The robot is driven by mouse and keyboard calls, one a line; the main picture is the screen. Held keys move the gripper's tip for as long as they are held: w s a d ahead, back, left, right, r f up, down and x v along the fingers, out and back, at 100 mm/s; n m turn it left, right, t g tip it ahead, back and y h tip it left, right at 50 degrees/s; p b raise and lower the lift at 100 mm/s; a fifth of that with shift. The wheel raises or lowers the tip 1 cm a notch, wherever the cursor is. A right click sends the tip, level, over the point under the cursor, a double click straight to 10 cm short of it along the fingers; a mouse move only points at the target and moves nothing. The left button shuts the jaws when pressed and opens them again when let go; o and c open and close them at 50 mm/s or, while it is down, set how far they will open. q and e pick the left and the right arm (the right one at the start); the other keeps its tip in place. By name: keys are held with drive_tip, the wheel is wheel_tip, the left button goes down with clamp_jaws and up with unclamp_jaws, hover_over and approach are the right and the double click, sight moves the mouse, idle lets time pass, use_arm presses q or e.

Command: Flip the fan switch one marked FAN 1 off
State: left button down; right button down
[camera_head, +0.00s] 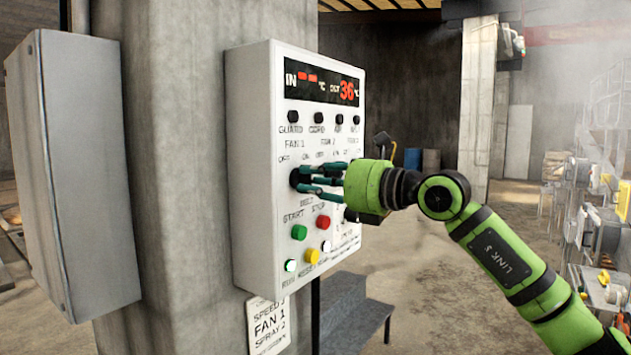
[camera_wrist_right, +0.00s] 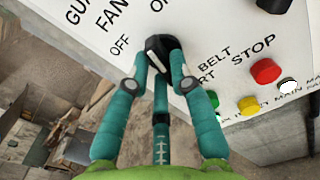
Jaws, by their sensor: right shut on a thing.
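The FAN 1 switch is a black rotary knob (camera_head: 294,178) at the left of the white control panel (camera_head: 250,150), below the FAN 1 label. In the right wrist view the black knob (camera_wrist_right: 158,52) sits between my fingertips, near the printed OFF. Its pointer direction is hard to tell. My right gripper (camera_head: 308,177) reaches in from the right with dark green fingers closed around the knob. It also shows in the wrist view (camera_wrist_right: 160,75). The fingers hide part of the knob and the other fan switches. My left gripper is not in view.
Below the knob are a green button (camera_head: 299,232), a red button (camera_head: 323,222) and a yellow button (camera_head: 312,256). A grey box (camera_head: 90,170) hangs on the concrete pillar (camera_head: 180,120) at left. Grey steps (camera_head: 355,310) stand behind the panel.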

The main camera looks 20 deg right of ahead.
drive_tip(key=n+b, duration=0.1)
drive_tip(key=n, duration=0.3)
drive_tip(key=shift+f, duration=0.15)
drive_tip(key=n+b, duration=0.1)
drive_tip(key=n, duration=0.2)
drive_tip(key=shift+n, duration=1.6)
drive_tip(key=c, duration=1.1)
unclamp_jaws()
drive_tip(key=shift+d, duration=0.15)
drive_tip(key=v, duration=1.1)
drive_tip(key=shift+s+d, duration=0.25)
drive_tip(key=shift+s, duration=0.1)
